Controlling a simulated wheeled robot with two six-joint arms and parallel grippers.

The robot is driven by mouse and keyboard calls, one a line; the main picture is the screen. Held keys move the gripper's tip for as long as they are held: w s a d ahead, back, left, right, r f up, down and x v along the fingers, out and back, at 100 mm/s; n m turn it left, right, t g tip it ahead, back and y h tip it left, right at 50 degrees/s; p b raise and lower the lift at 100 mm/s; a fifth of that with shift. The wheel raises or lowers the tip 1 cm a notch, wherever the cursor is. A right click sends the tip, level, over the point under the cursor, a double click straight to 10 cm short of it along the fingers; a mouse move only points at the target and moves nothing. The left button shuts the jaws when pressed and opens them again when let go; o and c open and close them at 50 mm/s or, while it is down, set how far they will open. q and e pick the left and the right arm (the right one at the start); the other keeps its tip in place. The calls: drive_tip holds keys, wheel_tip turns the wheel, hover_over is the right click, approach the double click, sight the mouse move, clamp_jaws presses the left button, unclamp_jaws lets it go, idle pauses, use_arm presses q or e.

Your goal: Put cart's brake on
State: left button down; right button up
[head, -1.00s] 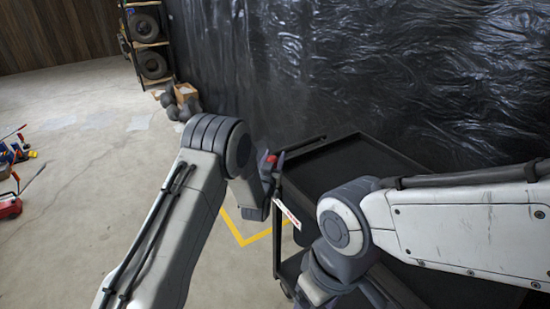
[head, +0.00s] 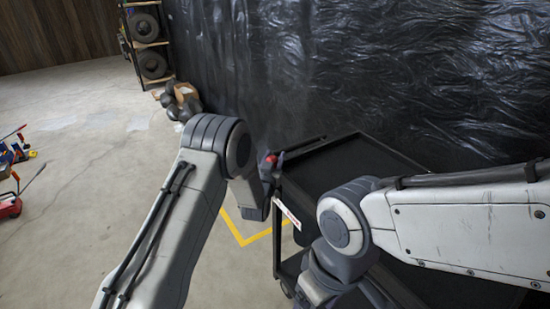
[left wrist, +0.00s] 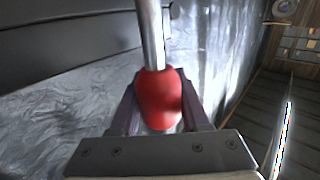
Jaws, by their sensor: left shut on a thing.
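The black cart (head: 345,165) stands in front of the dark plastic sheeting, partly hidden by my right arm. A red knob (head: 271,158) shows at its left end, beside the cart's edge. In the left wrist view the red knob (left wrist: 160,98) sits on a shiny metal rod (left wrist: 152,35). My left gripper (left wrist: 158,115) is shut on the knob, with one finger on each side of it. In the head view my left gripper (head: 272,168) is at the cart's left end. The jaws of my right gripper are not visible; its arm extends over the cart.
A yellow floor line (head: 242,242) forms a corner left of the cart. A white and red label (head: 288,214) is near the cart's left side. A shelf with tyres (head: 150,45) stands at the back left. Red equipment (head: 10,207) is at far left. Open concrete floor lies between.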

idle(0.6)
use_arm(q)
drive_tip(key=shift+s+d+f+b, duration=0.1)
drive_tip(key=shift+s+f+b, duration=0.05)
drive_tip(key=shift+b, duration=0.25)
drive_tip(key=s+d+m+t+h+b, duration=0.2)
drive_tip(key=s+d+m+t+b, duration=0.1)
drive_tip(key=b, duration=0.8)
drive_tip(key=s+d+m, duration=0.1)
drive_tip(key=s+m, duration=0.1)
drive_tip(key=shift+s+f+t+b, duration=0.2)
drive_tip(key=shift+s+t+b, duration=0.1)
drive_tip(key=shift+c, duration=1.9)
unclamp_jaws()
drive_tip(key=b+v, duration=0.1)
drive_tip(key=v, duration=0.9)
drive_tip(key=shift+s, duration=0.15)
